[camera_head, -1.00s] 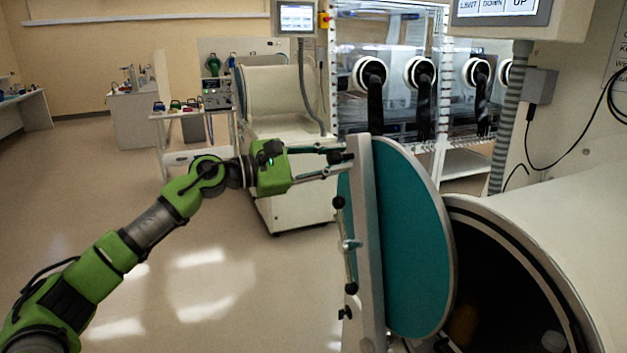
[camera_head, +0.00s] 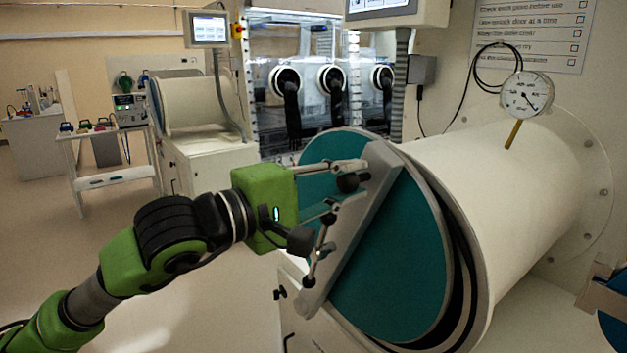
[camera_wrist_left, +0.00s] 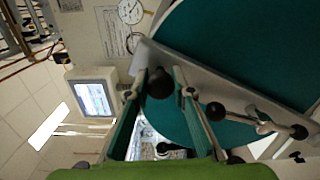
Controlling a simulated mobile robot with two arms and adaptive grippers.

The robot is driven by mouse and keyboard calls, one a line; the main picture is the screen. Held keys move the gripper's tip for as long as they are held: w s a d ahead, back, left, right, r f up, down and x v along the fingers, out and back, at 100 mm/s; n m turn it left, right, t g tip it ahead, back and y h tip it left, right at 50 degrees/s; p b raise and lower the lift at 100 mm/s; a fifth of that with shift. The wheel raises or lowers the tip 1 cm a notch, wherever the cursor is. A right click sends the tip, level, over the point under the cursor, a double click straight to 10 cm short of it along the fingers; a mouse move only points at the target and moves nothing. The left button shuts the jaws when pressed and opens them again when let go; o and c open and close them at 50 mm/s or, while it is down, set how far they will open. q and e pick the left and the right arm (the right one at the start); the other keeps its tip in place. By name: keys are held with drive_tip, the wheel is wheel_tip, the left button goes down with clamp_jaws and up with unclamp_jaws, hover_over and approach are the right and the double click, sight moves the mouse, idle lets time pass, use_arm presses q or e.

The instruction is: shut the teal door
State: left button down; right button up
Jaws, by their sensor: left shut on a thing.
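The teal door (camera_head: 390,265) is a round disc with a grey bar (camera_head: 365,215) across its face. It stands in front of the mouth of a white cylindrical chamber (camera_head: 500,200), tilted, with a narrow dark gap along its right edge. My left gripper (camera_head: 348,186) is at the upper part of the bar, shut on a black knob (camera_wrist_left: 160,84) of the door's handle hardware. In the left wrist view, the two fingers flank this knob, and the teal door (camera_wrist_left: 240,50) fills the upper right. My right gripper is not in view.
A dial gauge (camera_head: 526,95) stands on top of the chamber. A control screen (camera_head: 208,28) and a clear glovebox with black gloves (camera_head: 335,90) are behind. A blue disc with a beige bar (camera_head: 605,296) shows at the lower right. Open floor lies at the left.

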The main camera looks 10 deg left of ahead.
use_arm(q)
drive_tip(key=s+d+f+m+b, duration=0.2)
drive_tip(key=s+d+f+b, duration=0.3)
drive_tip(key=d+b, duration=0.1)
drive_tip(key=shift+s+d+f, duration=0.25)
drive_tip(key=shift+d, duration=0.05)
drive_tip(key=shift+f+m, duration=0.15)
drive_tip(key=shift+m, duration=0.15)
drive_tip(key=c, duration=1.8)
unclamp_jaws()
drive_tip(key=shift+s+d, duration=0.1)
drive_tip(key=shift+o, duration=0.2)
drive_tip(key=shift+r, duration=0.2)
